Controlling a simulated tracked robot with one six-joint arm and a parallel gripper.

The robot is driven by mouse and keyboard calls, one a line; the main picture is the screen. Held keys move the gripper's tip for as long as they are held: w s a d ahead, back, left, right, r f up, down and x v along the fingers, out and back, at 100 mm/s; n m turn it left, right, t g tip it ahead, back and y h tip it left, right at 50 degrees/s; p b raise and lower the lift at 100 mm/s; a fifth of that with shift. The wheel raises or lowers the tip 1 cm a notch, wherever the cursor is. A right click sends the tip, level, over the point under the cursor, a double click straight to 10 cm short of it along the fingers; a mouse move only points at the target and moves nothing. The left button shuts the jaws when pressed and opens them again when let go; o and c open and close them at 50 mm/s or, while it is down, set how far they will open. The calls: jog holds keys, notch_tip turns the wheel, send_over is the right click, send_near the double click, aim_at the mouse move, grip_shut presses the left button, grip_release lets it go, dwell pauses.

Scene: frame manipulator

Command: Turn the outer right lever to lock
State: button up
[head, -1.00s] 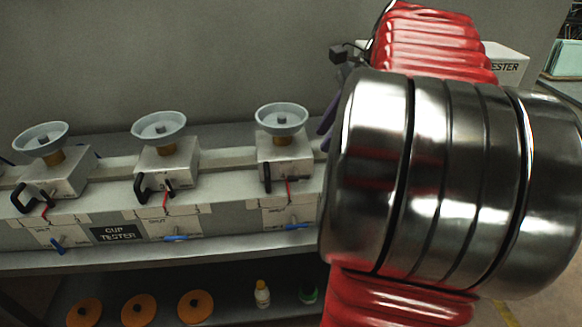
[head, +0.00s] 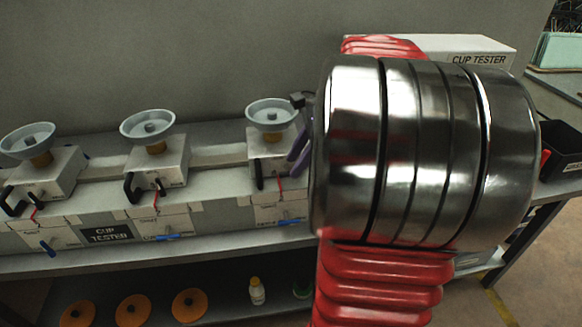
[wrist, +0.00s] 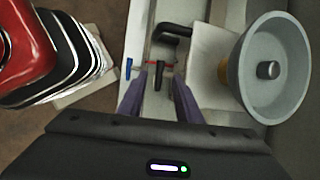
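The right tester unit (head: 270,151) carries a grey cup (head: 271,114), a black handle (head: 259,176), a small red lever (head: 281,183) and a blue lever (head: 285,222) low on its front. My gripper's purple finger (head: 299,150) shows beside this unit's right side; my arm hides the rest. In the wrist view my gripper (wrist: 159,79) is open. A short black lever (wrist: 160,72) appears between its fingertips; contact cannot be told. The bent black handle (wrist: 176,31), a blue lever (wrist: 129,68) and the cup (wrist: 275,70) are also there.
Two similar tester units, middle (head: 158,165) and left (head: 42,175), stand along the bench. A shelf below holds orange discs (head: 132,310) and a white bottle (head: 257,290). A white box (head: 480,47) and a black bin (head: 562,150) are at the right.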

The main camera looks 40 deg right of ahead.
jog(key=shift+x, duration=1.35)
jog(key=shift+c, duration=0.3)
